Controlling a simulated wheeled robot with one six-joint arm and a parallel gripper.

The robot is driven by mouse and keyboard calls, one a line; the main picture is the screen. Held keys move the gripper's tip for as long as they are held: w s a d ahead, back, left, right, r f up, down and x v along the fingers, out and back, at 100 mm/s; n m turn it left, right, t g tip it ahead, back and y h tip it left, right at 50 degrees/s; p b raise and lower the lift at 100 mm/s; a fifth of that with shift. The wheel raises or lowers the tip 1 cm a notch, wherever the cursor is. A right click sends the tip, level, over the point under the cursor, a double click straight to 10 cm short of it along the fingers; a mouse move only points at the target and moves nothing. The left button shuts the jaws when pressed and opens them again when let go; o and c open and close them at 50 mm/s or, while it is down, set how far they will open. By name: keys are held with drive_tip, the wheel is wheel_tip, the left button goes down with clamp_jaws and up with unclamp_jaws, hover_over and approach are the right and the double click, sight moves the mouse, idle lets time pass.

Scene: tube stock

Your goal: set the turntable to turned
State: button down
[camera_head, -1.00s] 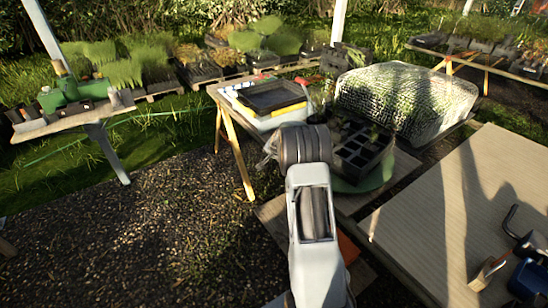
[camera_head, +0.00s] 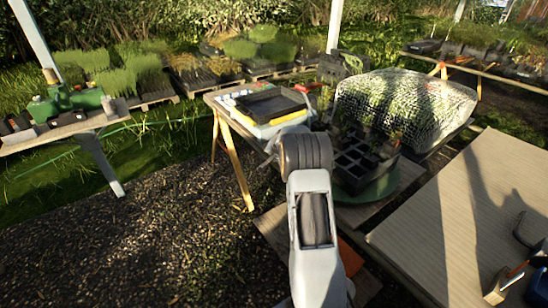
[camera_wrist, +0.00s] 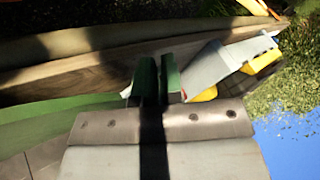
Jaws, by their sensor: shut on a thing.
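The turntable (camera_head: 378,190) is a green disc low on the bench, in the middle of the head view. A black cell tray with plants (camera_head: 352,160) stands on it and covers most of its top. A curved green edge of the turntable also shows at the lower left of the wrist view (camera_wrist: 45,122). My gripper (camera_wrist: 160,80) is at this edge, its two jaws close together around a narrow green part that looks like a piece of the turntable. The jaws hide most of that part. In the head view my own arm hides the gripper.
A yellow and black tray stack (camera_head: 270,105) stands left of the turntable. A netted cover (camera_head: 405,100) is behind it on the right. A broad ribbed bench top (camera_head: 455,210) fills the right, with tools at its edge. Gravel floor (camera_head: 170,220) is open on the left.

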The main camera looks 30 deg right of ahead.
drive_tip(key=shift+w+d+r, duration=0.15)
drive_tip(key=shift+d+r, duration=0.15)
drive_tip(key=s+a+r, duration=0.4)
drive_tip(key=a+r, duration=0.3)
drive_tip(key=a, duration=0.2)
drive_tip(key=s+a+n+g+y+p, duration=0.15)
drive_tip(key=s+a+n+g, duration=0.3)
drive_tip(key=s, duration=0.55)
drive_tip(key=s+a+r+n+p, duration=0.3)
drive_tip(key=s+a+r, duration=0.4)
drive_tip(key=s, duration=0.3)
drive_tip(key=s+a+r+n+t+p, duration=0.1)
drive_tip(key=s+a+r+n+p, duration=0.3)
drive_tip(key=s+a+r, duration=0.3)
drive_tip(key=s+r+p, duration=0.1)
drive_tip(key=s, duration=0.3)
drive_tip(key=shift+r, duration=0.3)
